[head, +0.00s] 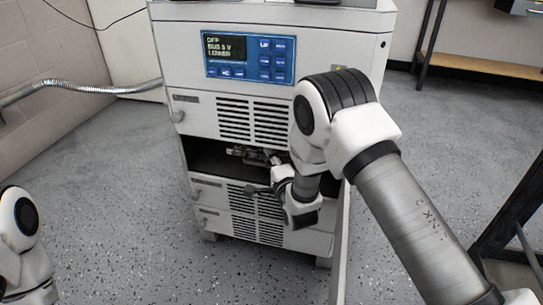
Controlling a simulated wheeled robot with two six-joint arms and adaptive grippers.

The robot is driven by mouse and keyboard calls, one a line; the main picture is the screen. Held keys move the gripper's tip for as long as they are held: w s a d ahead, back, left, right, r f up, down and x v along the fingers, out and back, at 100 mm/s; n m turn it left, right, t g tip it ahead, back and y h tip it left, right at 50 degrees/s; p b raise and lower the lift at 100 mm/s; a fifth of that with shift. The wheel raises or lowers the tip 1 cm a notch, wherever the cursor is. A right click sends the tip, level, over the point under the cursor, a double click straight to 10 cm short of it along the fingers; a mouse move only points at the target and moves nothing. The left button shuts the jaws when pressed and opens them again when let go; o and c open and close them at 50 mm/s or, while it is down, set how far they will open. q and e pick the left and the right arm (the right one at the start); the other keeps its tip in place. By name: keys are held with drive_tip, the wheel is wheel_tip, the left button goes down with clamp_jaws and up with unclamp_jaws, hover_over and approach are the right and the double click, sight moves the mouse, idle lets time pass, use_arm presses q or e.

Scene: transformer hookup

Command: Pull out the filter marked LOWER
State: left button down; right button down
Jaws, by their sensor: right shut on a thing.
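The grey cabinet (282,50) stands in the middle of the head view. Below its large upper vented panel (203,115) is a dark open bay (212,157) with metallic fittings (243,152) inside. Two slimmer vented fronts lie below the bay, an upper one (211,192) and a bottom one (217,223). Their small labels are unreadable, so I cannot tell which is marked LOWER. My right gripper (256,189) is shut at the upper slim front. My wrist hides part of the contact, and what it holds is unclear. My left gripper is out of view.
The blue control panel (248,57) has a small screen whose last line seems to read LOWER. An open door (340,245), seen nearly edge-on, stands right of the bay beside my right arm. A dark frame (513,215) stands at the right. Floor at left is clear.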

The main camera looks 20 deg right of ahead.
sight(265, 166)
drive_tip(key=shift+s+a+p, duration=0.5)
drive_tip(key=shift+s+a, duration=0.15)
drive_tip(key=shift+s, duration=0.3)
drive_tip(key=shift+s+a+p, duration=0.45)
drive_tip(key=shift+s+a, duration=0.2)
drive_tip(key=shift+s, duration=0.25)
drive_tip(key=shift+s+a, duration=0.1)
drive_tip(key=shift+s, duration=0.1)
drive_tip(key=shift+s+a+p, duration=0.45)
drive_tip(key=shift+s, duration=0.15)
drive_tip(key=shift+s+a+p, duration=0.45)
drive_tip(key=shift+s+p, duration=0.05)
drive_tip(key=shift+s, duration=0.2)
drive_tip(key=shift+s+a+p, duration=0.45)
drive_tip(key=shift+s+a, duration=0.05)
drive_tip(key=shift+s, duration=0.25)
drive_tip(key=shift+s+a+p, duration=0.45)
drive_tip(key=shift+s+p, duration=0.05)
drive_tip(key=shift+s, duration=0.2)
drive_tip(key=s+a+p, duration=0.1)
drive_tip(key=s+p, duration=0.1)
drive_tip(key=p, duration=0.3)
drive_tip(key=s+a+p, duration=0.1)
drive_tip(key=s+p, duration=0.1)
drive_tip(key=p, duration=0.3)
drive_tip(key=shift+a, duration=0.4)
